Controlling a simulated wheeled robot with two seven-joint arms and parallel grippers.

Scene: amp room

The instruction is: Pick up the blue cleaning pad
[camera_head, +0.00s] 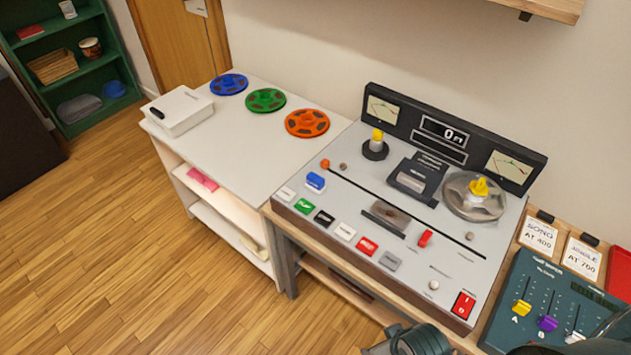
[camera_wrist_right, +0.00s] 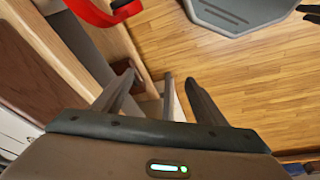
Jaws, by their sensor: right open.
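A small blue block with a pale underside, which looks like the blue cleaning pad (camera_head: 315,181), lies on the left part of the grey tape machine (camera_head: 348,208), above the row of coloured buttons. My right gripper (camera_wrist_right: 158,78) is open in the right wrist view, with its two dark fingers apart. No held object shows between them; wooden floor and a pale upright piece show beyond. The pad does not show in that view. Part of my arm is at the bottom right of the head view, well away from the pad. My left gripper is not in view.
A white table (camera_head: 240,150) on the left holds blue, green and orange reels (camera_head: 307,123) and a white box (camera_head: 179,110). A teal mixer (camera_head: 550,300) with sliders stands at the right. A reel on a yellow-topped spindle (camera_head: 473,197) rises from the machine. Wooden floor is clear at left.

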